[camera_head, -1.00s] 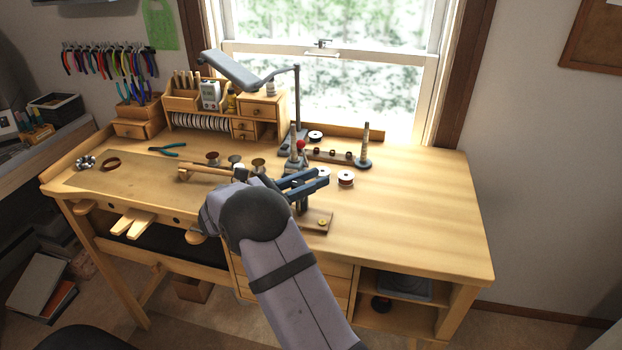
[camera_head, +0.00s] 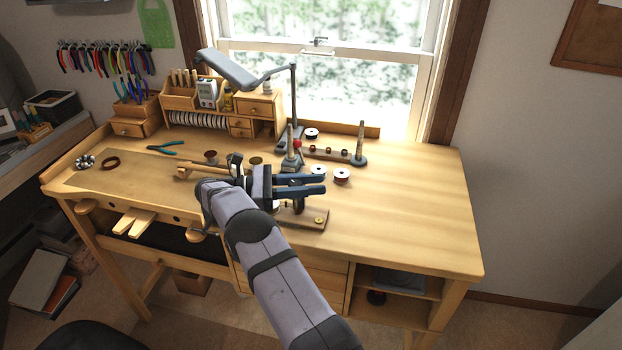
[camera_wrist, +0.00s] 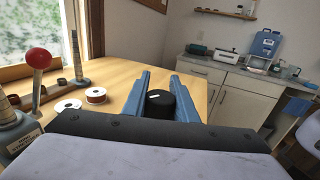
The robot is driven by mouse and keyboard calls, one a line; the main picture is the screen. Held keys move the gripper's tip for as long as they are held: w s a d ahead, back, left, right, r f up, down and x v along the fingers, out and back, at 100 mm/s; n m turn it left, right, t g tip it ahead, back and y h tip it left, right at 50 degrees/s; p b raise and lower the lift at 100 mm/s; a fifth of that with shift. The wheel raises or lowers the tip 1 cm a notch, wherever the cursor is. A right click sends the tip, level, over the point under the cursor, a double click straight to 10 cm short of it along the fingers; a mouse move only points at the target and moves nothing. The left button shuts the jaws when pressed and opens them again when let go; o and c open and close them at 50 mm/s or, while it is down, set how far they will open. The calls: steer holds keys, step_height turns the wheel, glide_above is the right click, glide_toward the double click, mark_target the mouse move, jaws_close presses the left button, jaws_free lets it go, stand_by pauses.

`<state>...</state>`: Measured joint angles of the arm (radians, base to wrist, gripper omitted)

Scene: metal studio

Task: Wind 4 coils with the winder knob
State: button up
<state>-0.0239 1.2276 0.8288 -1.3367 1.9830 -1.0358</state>
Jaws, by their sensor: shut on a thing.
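My gripper (camera_head: 318,184) is over the middle of the bench, its blue fingers pointing right. In the wrist view, my gripper (camera_wrist: 160,90) is shut on a black round knob (camera_wrist: 160,104) with a small white mark. I take it to be the winder knob. In the head view my gripper and wrist hide the knob and much of the winder. A wooden base (camera_head: 308,219) with a brass-coloured fitting shows just below my fingers; I cannot tell how it joins the knob. Wound coils cannot be made out.
A grey press-like tool with a red ball handle (camera_head: 297,143) stands close behind my gripper. Spools (camera_head: 342,175) lie just beyond my fingers. A rack with an upright post (camera_head: 360,145) and a lamp (camera_head: 237,69) stand farther back. The bench's right side (camera_head: 425,205) is clear.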

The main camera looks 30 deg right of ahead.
stand_by(0.4)
steer(key=o, duration=1)
steer(key=shift+o, duration=0.2)
steer(key=shift+r+p, duration=0.2)
steer(key=shift+p, duration=0.1)
step_height(320, 180, up, 10)
steer(key=p, duration=0.9)
steer(key=shift+f+p, duration=0.15)
steer(key=shift+p, duration=0.2)
